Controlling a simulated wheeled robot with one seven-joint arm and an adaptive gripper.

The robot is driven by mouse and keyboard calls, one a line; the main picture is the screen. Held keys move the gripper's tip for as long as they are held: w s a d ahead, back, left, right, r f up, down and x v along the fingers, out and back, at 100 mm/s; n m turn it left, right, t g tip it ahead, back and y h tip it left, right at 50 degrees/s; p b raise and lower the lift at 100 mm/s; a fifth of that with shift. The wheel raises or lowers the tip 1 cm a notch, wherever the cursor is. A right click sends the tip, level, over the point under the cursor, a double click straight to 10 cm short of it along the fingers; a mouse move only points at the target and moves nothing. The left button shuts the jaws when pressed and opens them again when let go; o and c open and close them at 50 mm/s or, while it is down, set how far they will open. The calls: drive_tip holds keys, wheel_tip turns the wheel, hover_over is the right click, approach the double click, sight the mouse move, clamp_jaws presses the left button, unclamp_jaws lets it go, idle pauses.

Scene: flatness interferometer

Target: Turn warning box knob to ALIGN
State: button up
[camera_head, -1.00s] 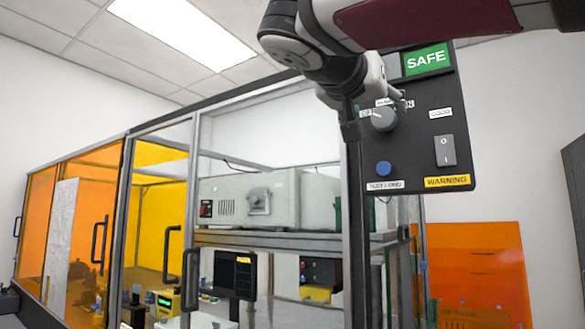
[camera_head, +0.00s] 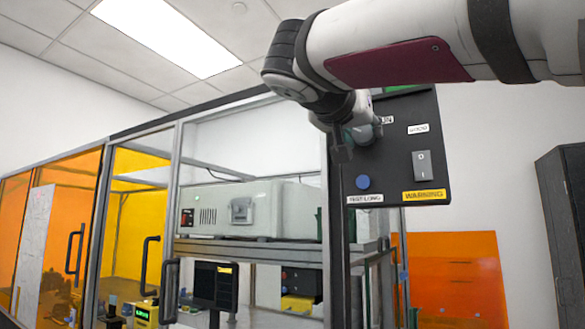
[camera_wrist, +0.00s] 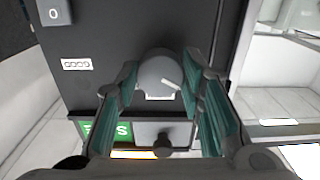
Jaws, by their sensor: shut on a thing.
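The black warning box (camera_head: 410,165) hangs at the right end of the enclosure. Its grey round knob (camera_wrist: 155,70) sits between the two fingers of my gripper (camera_wrist: 160,66) in the wrist view, and the gripper is shut on it. The knob's white pointer line slants toward the lower right in that view. In the head view my gripper (camera_head: 350,142) reaches the box face and covers most of the knob. The labels around the knob are mostly hidden, so I cannot read which position the pointer marks.
The box also bears a grey rocker switch (camera_head: 422,168), a blue button (camera_head: 363,182) and a yellow WARNING label (camera_head: 424,195). A green SAFE sign (camera_wrist: 105,133) shows in the wrist view. The glazed enclosure stands left, a dark cabinet (camera_head: 563,220) right.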

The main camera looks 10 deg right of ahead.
drive_tip(key=shift+b, duration=0.3)
drive_tip(key=m+b, duration=0.1)
drive_tip(key=b, duration=0.1)
drive_tip(key=m+b, duration=0.1)
drive_tip(key=shift+w+f+m+b, duration=0.15)
drive_tip(key=shift+f+m+b, duration=0.15)
drive_tip(key=shift+b, duration=0.1)
drive_tip(key=shift+m+b, duration=0.8)
drive_tip(key=shift+b, duration=0.25)
drive_tip(key=m+b, duration=0.2)
drive_tip(key=m, duration=0.1)
drive_tip(key=shift+r+m, duration=0.2)
drive_tip(key=shift+m, duration=0.1)
drive_tip(key=shift+a+r+m+b, duration=0.1)
drive_tip(key=shift+m+b, duration=0.8)
drive_tip(key=shift+m, duration=1)
drive_tip(key=o, duration=1.1)
drive_tip(key=shift+o, duration=0.2)
